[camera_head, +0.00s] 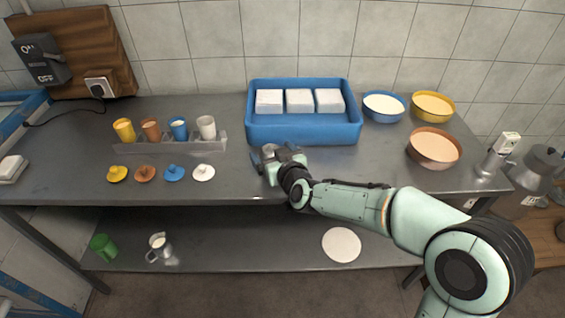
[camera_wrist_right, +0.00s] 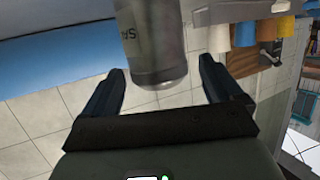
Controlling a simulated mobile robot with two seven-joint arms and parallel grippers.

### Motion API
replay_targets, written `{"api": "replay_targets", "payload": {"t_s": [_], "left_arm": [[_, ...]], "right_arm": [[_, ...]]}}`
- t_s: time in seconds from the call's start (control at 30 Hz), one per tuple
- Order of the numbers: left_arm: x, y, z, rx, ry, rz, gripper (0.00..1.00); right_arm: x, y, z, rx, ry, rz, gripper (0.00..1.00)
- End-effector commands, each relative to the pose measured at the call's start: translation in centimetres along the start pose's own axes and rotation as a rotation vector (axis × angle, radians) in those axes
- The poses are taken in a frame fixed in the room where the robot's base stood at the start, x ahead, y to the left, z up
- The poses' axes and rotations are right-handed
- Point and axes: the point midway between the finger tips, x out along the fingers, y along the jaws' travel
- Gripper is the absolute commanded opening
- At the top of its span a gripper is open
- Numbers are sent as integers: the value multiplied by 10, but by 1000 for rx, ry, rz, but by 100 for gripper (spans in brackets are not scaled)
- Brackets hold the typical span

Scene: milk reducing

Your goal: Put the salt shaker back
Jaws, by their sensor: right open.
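The salt shaker (camera_head: 270,149) is a small grey metal cylinder on the counter, just in front of the blue crate. In the right wrist view the shaker (camera_wrist_right: 152,40) shows a grey body with partly cut-off dark lettering. My right gripper (camera_head: 275,155) is open around the shaker's near side, with one finger to each side of it. In the right wrist view, gaps show between the shaker and both fingers of the gripper (camera_wrist_right: 160,75). The gripper hides part of the shaker in the head view. My left gripper is not in view.
The blue crate (camera_head: 305,134) holds white blocks. A clear rack (camera_head: 170,146) holds several coloured cups, with coloured lids in front. A blue bowl (camera_head: 383,106), a yellow bowl (camera_head: 433,106) and a brown bowl (camera_head: 434,148) stand right. The counter between lids and gripper is clear.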

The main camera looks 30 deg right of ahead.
Motion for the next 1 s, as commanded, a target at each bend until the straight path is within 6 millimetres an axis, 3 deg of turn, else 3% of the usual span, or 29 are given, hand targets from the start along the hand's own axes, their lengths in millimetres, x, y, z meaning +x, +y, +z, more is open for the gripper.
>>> {"api": "replay_targets", "payload": {"t_s": [0.2, 0.4, 0.6, 1.0], "left_arm": [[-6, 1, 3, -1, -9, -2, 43], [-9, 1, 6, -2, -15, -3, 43], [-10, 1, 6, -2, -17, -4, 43], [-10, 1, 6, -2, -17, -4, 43]], "right_arm": [[-51, 0, -3, 1, 4, 1, 93], [-79, 0, -2, 1, 2, 1, 93], [-88, 0, 0, 0, 1, 1, 93], [-88, 0, 0, 0, 1, 0, 93]]}}
